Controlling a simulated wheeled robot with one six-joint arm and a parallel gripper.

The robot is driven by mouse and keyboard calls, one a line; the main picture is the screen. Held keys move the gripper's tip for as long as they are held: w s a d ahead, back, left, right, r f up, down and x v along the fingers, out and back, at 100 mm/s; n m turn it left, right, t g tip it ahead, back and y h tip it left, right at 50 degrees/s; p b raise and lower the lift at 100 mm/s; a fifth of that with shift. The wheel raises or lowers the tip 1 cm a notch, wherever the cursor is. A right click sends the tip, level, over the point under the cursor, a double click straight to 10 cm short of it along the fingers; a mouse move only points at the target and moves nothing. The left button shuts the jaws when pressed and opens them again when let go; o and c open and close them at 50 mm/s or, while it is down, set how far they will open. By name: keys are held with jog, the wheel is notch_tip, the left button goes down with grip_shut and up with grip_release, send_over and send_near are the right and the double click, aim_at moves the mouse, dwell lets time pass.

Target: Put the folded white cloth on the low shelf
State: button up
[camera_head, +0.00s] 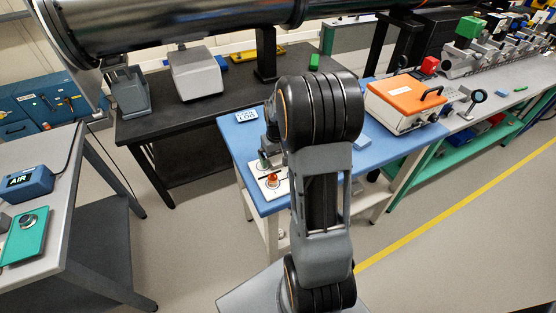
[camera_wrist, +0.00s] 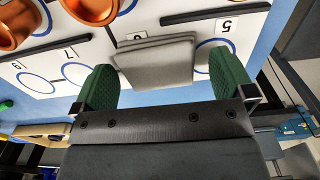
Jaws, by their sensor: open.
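The folded cloth (camera_wrist: 155,62), pale grey-white with rounded folds, lies flat on a white board (camera_wrist: 190,20) with numbered circles in the wrist view. My gripper (camera_wrist: 162,66) is open, its two green pads on either side of the cloth's near edge, with visible space at the right pad. The left pad tip overlaps the cloth's left edge in the picture; I cannot tell whether they touch. In the head view my gripper (camera_head: 268,160) is over the blue table (camera_head: 233,133), and my arm hides the cloth. A pale lower shelf (camera_head: 279,238) shows partly beneath that table.
Copper-coloured round pieces (camera_wrist: 92,8) stand on the board near the cloth. Dark bars (camera_wrist: 215,13) divide the board. An orange-topped case (camera_head: 402,97) and a small blue block (camera_head: 362,143) are on the table's right side. Open floor (camera_head: 420,230) lies to the right.

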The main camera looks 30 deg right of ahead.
jog(key=shift+f, duration=0.15)
jog(key=c, duration=1)
